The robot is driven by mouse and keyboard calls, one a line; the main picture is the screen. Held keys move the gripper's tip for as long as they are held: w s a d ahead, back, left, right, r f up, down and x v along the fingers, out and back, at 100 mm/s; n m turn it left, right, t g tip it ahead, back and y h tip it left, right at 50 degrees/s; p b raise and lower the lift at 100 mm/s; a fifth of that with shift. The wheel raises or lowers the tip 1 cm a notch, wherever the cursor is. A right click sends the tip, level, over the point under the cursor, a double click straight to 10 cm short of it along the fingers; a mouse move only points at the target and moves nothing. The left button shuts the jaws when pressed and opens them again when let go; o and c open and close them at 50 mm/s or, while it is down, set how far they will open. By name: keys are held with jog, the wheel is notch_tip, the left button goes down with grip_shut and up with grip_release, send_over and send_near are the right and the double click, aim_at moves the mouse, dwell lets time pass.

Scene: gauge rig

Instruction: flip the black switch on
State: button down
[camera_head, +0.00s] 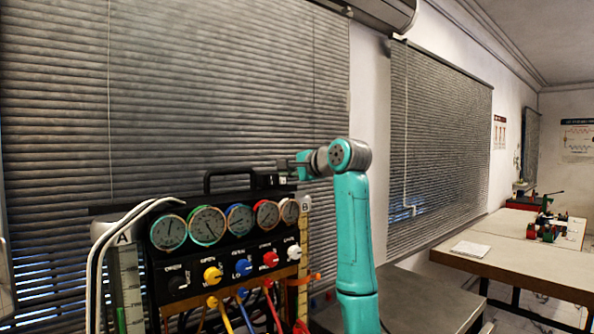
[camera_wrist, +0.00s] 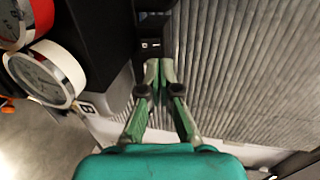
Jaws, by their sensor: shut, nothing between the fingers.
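The black switch (camera_wrist: 150,45), with small white marks on it, sits on a black housing at the upper middle of the wrist view. In the head view the small black switch box (camera_head: 266,181) is on top of the gauge rig, at the right end of its handle. My gripper (camera_wrist: 159,68) is shut and empty, its fingertips just below and very close to the switch in the wrist view. I cannot tell whether they touch it. My gripper also shows in the head view (camera_head: 287,166), at the right of the switch box. The switch's position is not clear.
The rig has a row of several round gauges (camera_head: 208,226) with coloured knobs (camera_head: 242,268) and hoses below. A black carry handle (camera_head: 225,174) rises on top. Window blinds (camera_head: 190,90) are close behind. A table (camera_head: 500,255) stands at the right.

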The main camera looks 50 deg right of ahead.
aim_at(268, 176)
jog(key=shift+x, duration=3.1)
jog(key=shift+w, duration=0.1)
jog(key=shift+w+d+r+g, duration=0.1)
jog(key=shift+w+r+g, duration=0.05)
jog(key=shift+w+g, duration=0.3)
jog(key=shift+s, duration=0.25)
